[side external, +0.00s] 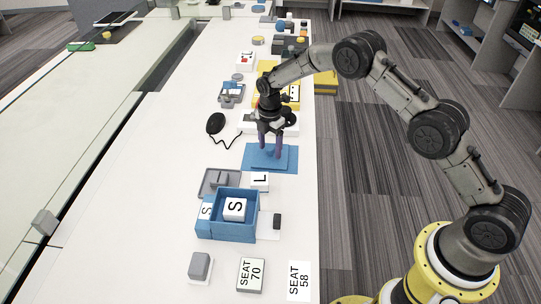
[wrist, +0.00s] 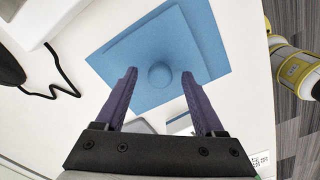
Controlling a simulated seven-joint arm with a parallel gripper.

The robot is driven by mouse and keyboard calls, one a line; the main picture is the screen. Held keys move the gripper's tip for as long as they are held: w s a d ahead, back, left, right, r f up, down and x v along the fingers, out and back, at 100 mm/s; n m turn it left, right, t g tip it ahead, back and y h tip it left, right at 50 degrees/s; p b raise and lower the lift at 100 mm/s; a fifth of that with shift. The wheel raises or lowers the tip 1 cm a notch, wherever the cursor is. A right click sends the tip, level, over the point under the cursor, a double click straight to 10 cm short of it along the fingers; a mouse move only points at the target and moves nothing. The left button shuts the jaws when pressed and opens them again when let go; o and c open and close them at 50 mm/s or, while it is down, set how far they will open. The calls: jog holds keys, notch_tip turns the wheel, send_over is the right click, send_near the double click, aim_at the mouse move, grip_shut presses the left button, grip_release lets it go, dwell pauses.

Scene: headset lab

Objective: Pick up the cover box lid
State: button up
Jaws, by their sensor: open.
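The cover box lid (side external: 281,157) is a flat blue slab lying on a larger blue sheet (side external: 253,161) on the white table. In the wrist view the lid (wrist: 190,48) has a round blue knob (wrist: 160,75) on top. My gripper (side external: 270,153) points down over the lid. In the wrist view my open gripper (wrist: 160,75) has one purple finger on each side of the knob, with gaps between. I cannot tell whether the fingertips touch the lid.
A blue open box (side external: 227,230) with a white "S" block (side external: 235,208) stands nearer the camera, beside an "L" block (side external: 260,180). A black mouse (side external: 215,123) with a cable lies left of the lid.

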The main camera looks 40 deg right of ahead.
jog(key=shift+c, duration=0.3)
grip_shut()
jog(key=shift+r, duration=0.1)
